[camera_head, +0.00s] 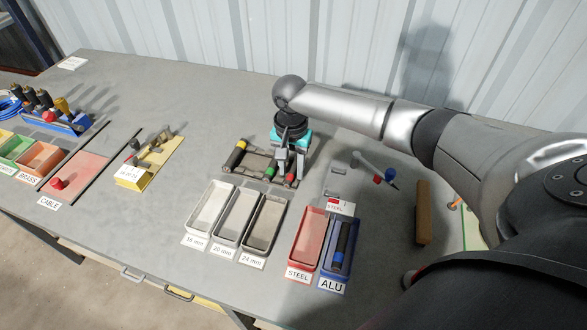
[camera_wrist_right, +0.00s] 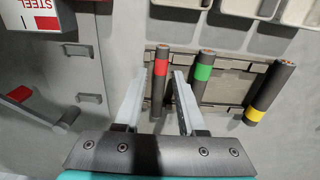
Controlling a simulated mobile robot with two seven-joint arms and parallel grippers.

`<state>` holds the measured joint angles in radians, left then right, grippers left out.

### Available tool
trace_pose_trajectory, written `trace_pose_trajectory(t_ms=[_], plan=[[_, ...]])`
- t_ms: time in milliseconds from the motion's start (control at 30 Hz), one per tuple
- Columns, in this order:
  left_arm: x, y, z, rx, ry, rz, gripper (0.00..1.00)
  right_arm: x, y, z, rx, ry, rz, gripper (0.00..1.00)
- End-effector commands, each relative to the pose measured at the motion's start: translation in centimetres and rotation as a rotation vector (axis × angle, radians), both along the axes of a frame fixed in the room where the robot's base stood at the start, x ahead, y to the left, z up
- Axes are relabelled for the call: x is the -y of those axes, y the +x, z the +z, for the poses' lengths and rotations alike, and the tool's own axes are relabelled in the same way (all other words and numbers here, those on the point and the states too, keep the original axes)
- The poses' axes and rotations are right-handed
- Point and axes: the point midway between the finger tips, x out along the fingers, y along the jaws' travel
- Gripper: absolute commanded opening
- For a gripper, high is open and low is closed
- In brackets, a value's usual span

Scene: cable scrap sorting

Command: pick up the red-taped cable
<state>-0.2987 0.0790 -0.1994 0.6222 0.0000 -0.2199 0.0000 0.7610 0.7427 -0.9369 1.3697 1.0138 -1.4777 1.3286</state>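The red-taped cable (camera_wrist_right: 161,68), a short dark piece with a red band, lies in a rack (camera_wrist_right: 227,84). In the wrist view it shows between the two fingers of my right gripper (camera_wrist_right: 162,78), with a gap on each side. The fingers are open; how far they reach down around it I cannot tell. In the head view my right gripper (camera_head: 284,168) is over the right end of the rack, and the red band (camera_head: 291,178) shows just below it. My left gripper is out of view.
Green-taped (camera_wrist_right: 203,73) and yellow-taped (camera_wrist_right: 256,110) cables share the rack; the green one is close to the right-hand finger. Size trays (camera_head: 187,222) and the red STEEL (camera_head: 296,255) and blue ALU (camera_head: 322,268) bins stand in front. A brown block (camera_head: 423,212) lies right.

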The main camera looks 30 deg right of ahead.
Motion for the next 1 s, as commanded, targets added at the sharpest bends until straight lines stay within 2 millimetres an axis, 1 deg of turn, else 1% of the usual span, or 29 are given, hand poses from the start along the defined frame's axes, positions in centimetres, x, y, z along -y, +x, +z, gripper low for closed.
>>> trace_pose_trajectory(t_ms=[33,300,333,833,933,1000], plan=[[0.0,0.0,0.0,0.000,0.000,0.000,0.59,0.0,0.0,0.0,0.000,0.000,0.000,0.33],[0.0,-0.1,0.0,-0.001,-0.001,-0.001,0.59,0.0,0.0,0.0,0.000,0.000,0.000,0.02],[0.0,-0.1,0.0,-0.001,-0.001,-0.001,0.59,0.0,0.0,0.0,0.000,0.000,0.000,0.00],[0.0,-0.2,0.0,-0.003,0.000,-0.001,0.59,0.0,0.0,0.2,0.000,0.000,0.000,0.00],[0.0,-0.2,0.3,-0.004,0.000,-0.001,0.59,0.0,0.1,1.0,0.002,0.001,-0.001,0.00],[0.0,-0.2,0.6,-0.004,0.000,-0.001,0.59,0.0,0.1,2.1,0.003,0.001,0.000,0.00]])
